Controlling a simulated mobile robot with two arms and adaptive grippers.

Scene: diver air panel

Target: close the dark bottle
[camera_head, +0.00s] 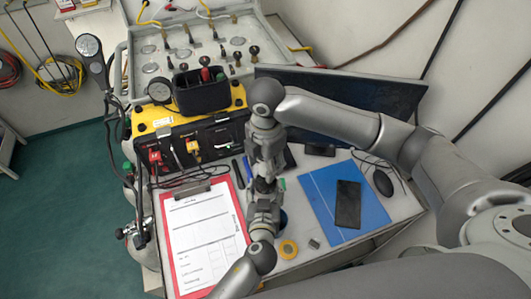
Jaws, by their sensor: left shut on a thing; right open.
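My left gripper (263,190) comes up from the bottom of the head view. It is shut on a small dark thing, which I take to be the dark bottle; the fingers hide most of it. My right gripper (265,168) points down from above, directly over the left one. It is open, its fingers close to the top of the held thing. I cannot tell whether they touch it. The bottle's mouth and any cap cannot be made out between the two grippers.
A red clipboard (166,240) lies left of the grippers, and a blue folder (318,193) with a black phone (347,204) lies right. The yellow-black air panel (160,124) and a dark monitor (370,100) stand behind.

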